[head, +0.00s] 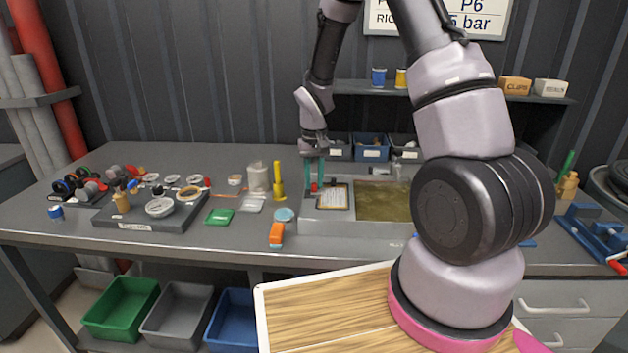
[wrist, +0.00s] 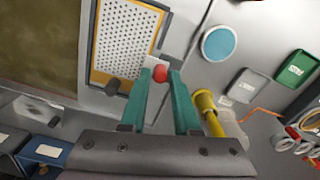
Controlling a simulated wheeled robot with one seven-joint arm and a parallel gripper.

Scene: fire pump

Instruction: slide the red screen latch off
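The red screen latch (wrist: 160,73) is a small round red knob beside the lower right corner of the perforated screen plate (wrist: 128,42) with its yellow frame. In the head view the latch (head: 314,188) is at the left end of the grey trough unit (head: 365,227). My gripper (wrist: 161,74) points down at it, with one teal finger on each side of the knob. Both fingertips appear to touch it, so the gripper looks shut on the latch. The latch's base is partly hidden between the fingers.
A murky basin (head: 385,205) lies right of the screen. A yellow post-like tool (head: 279,182) stands close to the gripper's left. Blue bins (head: 371,153) stand behind.

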